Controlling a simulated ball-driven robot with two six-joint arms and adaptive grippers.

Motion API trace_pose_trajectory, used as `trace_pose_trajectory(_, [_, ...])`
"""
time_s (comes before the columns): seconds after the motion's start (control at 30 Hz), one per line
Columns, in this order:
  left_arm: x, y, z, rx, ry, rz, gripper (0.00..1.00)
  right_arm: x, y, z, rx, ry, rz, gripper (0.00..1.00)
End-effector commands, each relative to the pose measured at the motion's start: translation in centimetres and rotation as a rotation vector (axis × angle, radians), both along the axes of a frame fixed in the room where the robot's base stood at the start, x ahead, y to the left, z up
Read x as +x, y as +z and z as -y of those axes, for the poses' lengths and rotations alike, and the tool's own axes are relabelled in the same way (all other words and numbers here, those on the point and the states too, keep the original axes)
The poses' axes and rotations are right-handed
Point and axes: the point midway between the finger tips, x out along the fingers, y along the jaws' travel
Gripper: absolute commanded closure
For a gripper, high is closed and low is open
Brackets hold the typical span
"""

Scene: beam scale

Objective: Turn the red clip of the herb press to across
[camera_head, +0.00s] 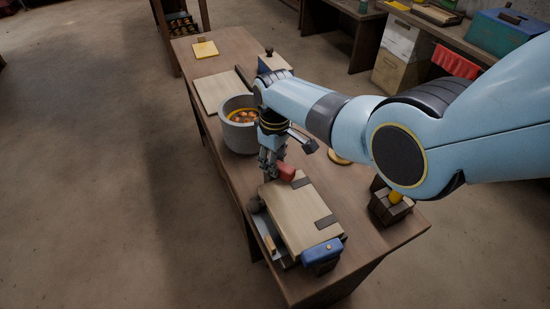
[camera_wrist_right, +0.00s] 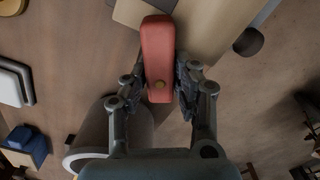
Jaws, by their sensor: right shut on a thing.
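The herb press (camera_head: 298,213) lies on the near part of the wooden table, with a pale wooden lid and dark straps. Its red clip (camera_head: 286,172) is at the far end, partly hidden by my right gripper (camera_head: 268,168). The blue clip (camera_head: 321,252) is at the near end. In the right wrist view the red clip (camera_wrist_right: 157,55) stands lengthwise between the fingers of my right gripper (camera_wrist_right: 161,84), a brass pin near its lower end. The fingers are shut on its sides. The clip's far end reaches over the press's edge. My left gripper is out of view.
A grey pot (camera_head: 238,138) with orange contents stands just beyond the press, close to my right gripper. A dark wooden block holder (camera_head: 391,208) is at the table's right edge. A pale board (camera_head: 217,92) and a yellow square (camera_head: 204,49) lie farther back.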

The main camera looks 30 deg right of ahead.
Motion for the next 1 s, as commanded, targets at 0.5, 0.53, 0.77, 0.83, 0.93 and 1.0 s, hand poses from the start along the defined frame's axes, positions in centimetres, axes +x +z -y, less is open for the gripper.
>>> trace_pose_trajectory(0.5, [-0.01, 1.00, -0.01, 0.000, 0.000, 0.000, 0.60, -0.08, -0.04, -0.03, 0.000, -0.401, -0.001, 1.00])
trace_pose_trajectory(0.53, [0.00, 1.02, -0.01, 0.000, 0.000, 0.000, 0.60, -0.08, -0.04, -0.03, 0.000, -0.415, -0.001, 1.00])
trace_pose_trajectory(0.77, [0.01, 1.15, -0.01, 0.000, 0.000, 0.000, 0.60, -0.10, -0.08, -0.03, 0.000, -0.495, -0.002, 1.00])
trace_pose_trajectory(0.83, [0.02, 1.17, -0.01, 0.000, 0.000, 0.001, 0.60, -0.09, -0.08, -0.03, 0.000, -0.507, -0.002, 1.00])
trace_pose_trajectory(0.93, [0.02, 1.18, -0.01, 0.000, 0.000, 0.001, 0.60, -0.09, -0.09, -0.03, 0.000, -0.519, -0.002, 1.00])
trace_pose_trajectory(1.0, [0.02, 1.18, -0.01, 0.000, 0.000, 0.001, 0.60, -0.09, -0.10, -0.03, 0.000, -0.522, -0.002, 1.00])
